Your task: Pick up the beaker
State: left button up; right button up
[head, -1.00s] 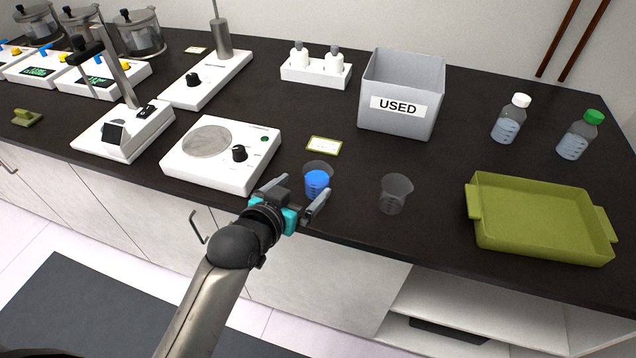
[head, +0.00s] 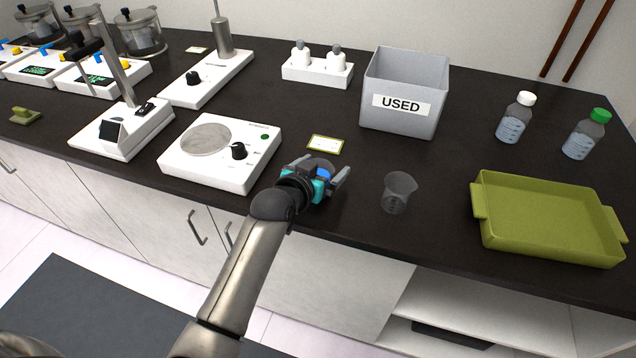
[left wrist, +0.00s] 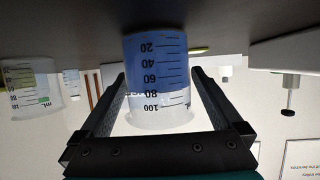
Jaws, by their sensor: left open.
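A clear beaker with blue liquid (head: 324,173) stands on the dark counter near its front edge, mostly hidden behind my left gripper in the head view. In the left wrist view this beaker (left wrist: 157,75) appears upside down, with its scale marks showing, between the two dark fingers. My left gripper (head: 322,176) is open, with a finger on each side of the beaker; I cannot tell whether they touch it. An empty clear beaker (head: 398,192) stands to the right, and it also shows at the left of the left wrist view (left wrist: 30,84). My right gripper is not in view.
A white hot plate (head: 222,152) stands left of the gripper. A small label card (head: 325,143) lies behind the beaker. A grey bin marked USED (head: 404,90) is behind. A green tray (head: 548,218) and two bottles (head: 516,117) (head: 586,134) are at the right.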

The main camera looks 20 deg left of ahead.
pick_arm(q)
jog(key=shift+c, duration=0.2)
jog(key=c, duration=1.4)
jog(key=shift+r, duration=0.1)
jog(key=shift+c, duration=0.2)
notch_tip(320, 180, up, 20)
jog(key=p, duration=0.5)
jog(key=o, duration=0.9)
grip_shut()
